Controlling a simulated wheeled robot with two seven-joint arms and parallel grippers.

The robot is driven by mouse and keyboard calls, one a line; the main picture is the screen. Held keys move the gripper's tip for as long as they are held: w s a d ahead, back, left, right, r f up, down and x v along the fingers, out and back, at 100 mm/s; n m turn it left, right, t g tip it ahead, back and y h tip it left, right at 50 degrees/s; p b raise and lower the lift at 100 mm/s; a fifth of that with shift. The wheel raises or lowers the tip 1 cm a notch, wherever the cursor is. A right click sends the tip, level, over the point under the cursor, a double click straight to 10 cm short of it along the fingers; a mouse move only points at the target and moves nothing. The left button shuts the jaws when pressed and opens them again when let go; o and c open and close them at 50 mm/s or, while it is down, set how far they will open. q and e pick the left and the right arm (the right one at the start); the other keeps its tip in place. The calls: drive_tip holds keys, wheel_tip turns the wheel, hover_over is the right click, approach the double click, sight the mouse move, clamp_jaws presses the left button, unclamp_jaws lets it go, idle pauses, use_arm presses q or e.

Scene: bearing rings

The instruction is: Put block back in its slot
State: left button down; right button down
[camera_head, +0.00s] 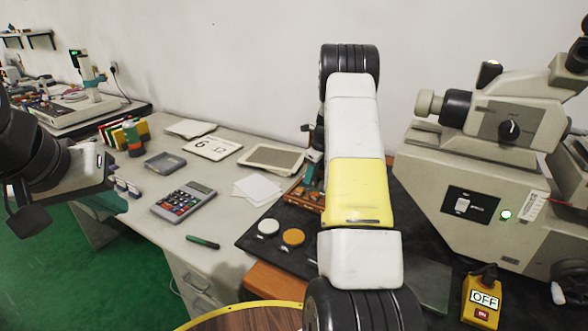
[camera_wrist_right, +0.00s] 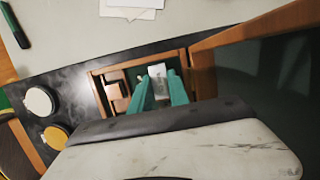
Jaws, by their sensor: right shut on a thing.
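A small pale metallic block (camera_wrist_right: 157,72) sits between the teal fingers of my right gripper (camera_wrist_right: 158,88), which is shut on it. The gripper is over the wooden slotted box (camera_wrist_right: 96,92), at its right part. Brown blocks (camera_wrist_right: 115,84) stand in the box's left part. I cannot tell how deep the held block sits. In the head view the box (camera_head: 300,200) is partly hidden by my right arm, and the teal fingers show only in part. My left gripper (camera_head: 105,203) is at the far left by the desk edge, mostly hidden by its own wrist; its opening is unclear.
The box lies on a black mat (camera_head: 258,240) with a white disc (camera_head: 268,227) and an orange disc (camera_head: 293,237). A microscope (camera_head: 480,170) stands to the right. A calculator (camera_head: 184,201), a green marker (camera_head: 203,242) and papers (camera_head: 258,189) lie to the left. A wooden edge (camera_wrist_right: 240,30) rises beside the box.

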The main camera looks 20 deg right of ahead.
drive_tip(key=shift+f, duration=0.2)
drive_tip(key=c, duration=1.2)
unclamp_jaws()
drive_tip(key=shift+o, duration=0.2)
drive_tip(key=shift+r, duration=4.3)
